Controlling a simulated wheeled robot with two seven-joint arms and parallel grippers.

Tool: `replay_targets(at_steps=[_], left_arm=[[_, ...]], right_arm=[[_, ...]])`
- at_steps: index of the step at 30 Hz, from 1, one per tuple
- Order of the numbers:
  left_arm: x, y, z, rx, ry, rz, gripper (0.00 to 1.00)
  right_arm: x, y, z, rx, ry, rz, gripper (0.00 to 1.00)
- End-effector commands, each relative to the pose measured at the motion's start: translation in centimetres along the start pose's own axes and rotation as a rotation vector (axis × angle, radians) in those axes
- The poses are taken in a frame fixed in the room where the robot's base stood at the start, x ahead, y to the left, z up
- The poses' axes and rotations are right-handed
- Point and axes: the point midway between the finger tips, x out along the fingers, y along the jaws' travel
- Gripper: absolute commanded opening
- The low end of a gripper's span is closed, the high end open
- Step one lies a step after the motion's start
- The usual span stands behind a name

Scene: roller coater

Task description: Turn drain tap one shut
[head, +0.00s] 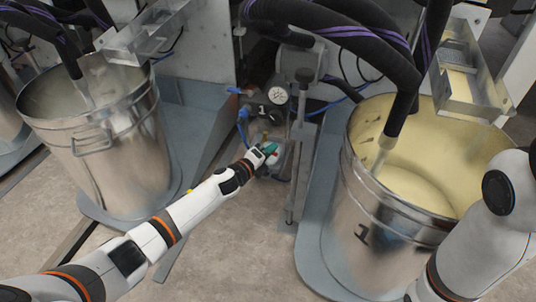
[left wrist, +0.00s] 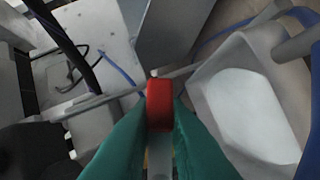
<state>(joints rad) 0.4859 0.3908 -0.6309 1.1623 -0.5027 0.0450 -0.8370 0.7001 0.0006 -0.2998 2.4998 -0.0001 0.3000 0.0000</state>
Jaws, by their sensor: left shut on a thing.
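The red tap handle (left wrist: 160,103) shows upright in the middle of the left wrist view. The green fingers of my left gripper (head: 269,150) are shut on it from both sides, and a grey stem shows below the red part. In the head view my left arm reaches to the pump area between the two drums, and the fingers and wrist hide most of the tap. I cannot tell from these frames how far the handle is turned. My right arm shows at the right edge, but its gripper is out of view.
A steel drum of cream liquid (head: 352,203) stands right of the tap, and another steel drum (head: 110,165) stands left. A pressure gauge (head: 278,95) and a vertical post (head: 297,170) are close by. A pale container (left wrist: 208,80) lies right in the left wrist view. Black hoses hang above.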

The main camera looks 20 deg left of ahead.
Motion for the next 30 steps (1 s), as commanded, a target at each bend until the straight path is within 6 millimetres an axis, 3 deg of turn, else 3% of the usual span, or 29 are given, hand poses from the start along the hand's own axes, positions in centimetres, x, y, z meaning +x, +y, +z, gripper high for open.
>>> replay_targets(at_steps=[15,30], left_arm=[[-0.1,0.7,0.0,-0.31,0.0,0.124,0.0],[-0.1,1.0,-0.1,-0.366,-0.001,0.147,0.0]], right_arm=[[-0.9,0.2,0.3,0.0,0.0,0.0,0.36],[-0.9,0.2,0.3,0.001,0.0,0.0,0.36]])
